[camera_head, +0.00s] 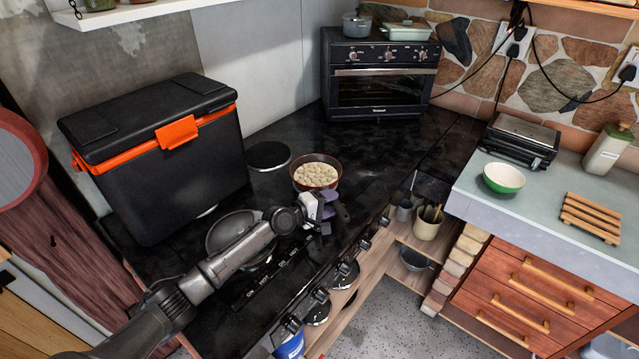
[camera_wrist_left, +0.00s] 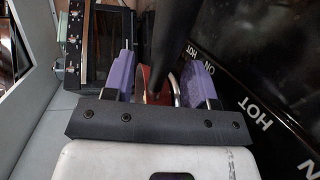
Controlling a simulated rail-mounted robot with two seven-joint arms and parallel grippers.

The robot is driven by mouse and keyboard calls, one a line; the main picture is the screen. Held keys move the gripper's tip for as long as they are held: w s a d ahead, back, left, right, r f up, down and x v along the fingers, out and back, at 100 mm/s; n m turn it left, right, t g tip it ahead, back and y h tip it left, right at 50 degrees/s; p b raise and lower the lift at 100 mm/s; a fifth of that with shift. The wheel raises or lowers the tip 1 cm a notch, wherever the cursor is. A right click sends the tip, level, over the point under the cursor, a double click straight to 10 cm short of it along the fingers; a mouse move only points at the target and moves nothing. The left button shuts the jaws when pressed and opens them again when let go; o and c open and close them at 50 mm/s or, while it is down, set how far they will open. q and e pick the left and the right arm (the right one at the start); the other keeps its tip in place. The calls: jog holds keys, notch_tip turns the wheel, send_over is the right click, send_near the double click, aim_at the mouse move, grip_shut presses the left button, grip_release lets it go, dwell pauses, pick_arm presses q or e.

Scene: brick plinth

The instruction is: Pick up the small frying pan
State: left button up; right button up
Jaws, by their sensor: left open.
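The small frying pan (camera_head: 298,184) seems to be the reddish-brown pan holding pale round pieces on the black stove top. In the left wrist view a dark handle (camera_wrist_left: 174,45) runs down toward a reddish side with a shiny metal edge. My left gripper (camera_head: 328,211) is at the near side of this pan, above the stove's front edge. Its purple fingers are apart, and it shows again in the left wrist view (camera_wrist_left: 162,88). The handle appears between the fingers in that view; I cannot tell whether it touches them. My right gripper is not in view.
A larger grey pan (camera_head: 226,228) lies behind my left arm. A black cooler box with orange trim (camera_head: 180,170) stands at the left. A black oven (camera_head: 378,88) stands at the back. A counter at the right holds a green bowl (camera_head: 504,178). Stove knobs line the front edge.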

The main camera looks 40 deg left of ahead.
pick_arm(q)
jog(key=shift+x, duration=1)
grip_shut()
jog(key=shift+r, duration=0.1)
